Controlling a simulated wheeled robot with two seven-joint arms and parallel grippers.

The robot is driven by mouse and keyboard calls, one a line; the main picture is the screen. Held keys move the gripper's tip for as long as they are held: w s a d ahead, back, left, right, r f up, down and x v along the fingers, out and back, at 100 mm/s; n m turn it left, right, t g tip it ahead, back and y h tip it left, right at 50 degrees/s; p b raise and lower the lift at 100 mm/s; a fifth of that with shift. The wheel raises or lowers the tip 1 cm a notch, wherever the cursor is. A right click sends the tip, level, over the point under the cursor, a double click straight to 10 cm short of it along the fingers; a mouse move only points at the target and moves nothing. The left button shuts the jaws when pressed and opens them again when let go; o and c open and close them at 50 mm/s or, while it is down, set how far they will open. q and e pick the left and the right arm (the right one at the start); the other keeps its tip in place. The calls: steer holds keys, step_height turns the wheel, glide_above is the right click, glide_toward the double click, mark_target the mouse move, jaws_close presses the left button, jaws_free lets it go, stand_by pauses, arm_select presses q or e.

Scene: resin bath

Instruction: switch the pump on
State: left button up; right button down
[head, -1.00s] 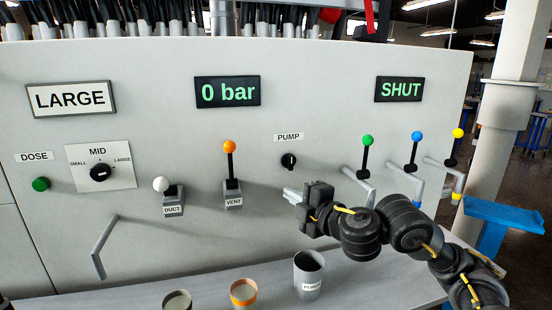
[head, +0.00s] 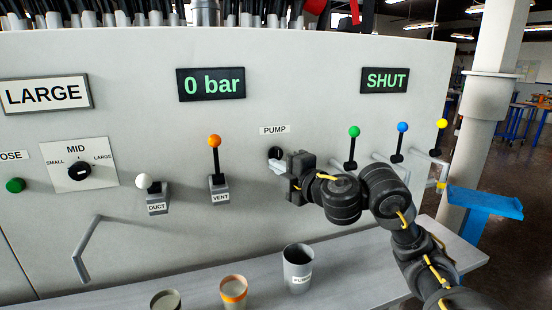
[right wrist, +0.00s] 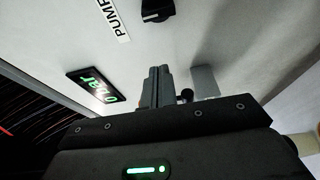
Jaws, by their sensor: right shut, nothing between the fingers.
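The pump switch (head: 275,153) is a black rotary knob on the grey panel, under a white PUMP label (head: 274,130). In the right wrist view the knob (right wrist: 157,10) shows at the top, beside its label (right wrist: 115,20). My right gripper (head: 274,166) is shut and empty. Its fingertips are close to the knob, just below it in the head view, and partly overlap its lower edge. In the right wrist view the fingers (right wrist: 157,70) appear apart from the knob. My left gripper is not in view.
An orange-topped VENT lever (head: 215,158) and white-topped DUCT lever (head: 147,184) stand to the left. Green (head: 353,132), blue (head: 402,127) and yellow (head: 441,124) levers stand to the right. Displays read 0 bar (head: 212,85) and SHUT (head: 385,80). Cups, including a grey one (head: 298,268), stand on the shelf below.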

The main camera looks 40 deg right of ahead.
mark_target(277, 155)
steer(key=w, duration=0.2)
steer(key=w+b, duration=0.1)
steer(key=w, duration=0.2)
steer(key=w+b, duration=0.1)
steer(key=w, duration=0.1)
steer(key=shift+w+f, duration=0.25)
steer(key=shift+w, duration=0.1)
steer(key=d, duration=0.1)
steer(key=s+d, duration=0.1)
steer(key=d+p, duration=0.1)
steer(key=shift+s+d+r, duration=0.1)
steer(key=shift+s+r, duration=0.15)
steer(key=shift+s, duration=0.1)
steer(key=shift+s+d, duration=0.2)
steer(key=shift+d, duration=0.15)
steer(key=shift+w, duration=0.1)
steer(key=shift+w+a, duration=0.1)
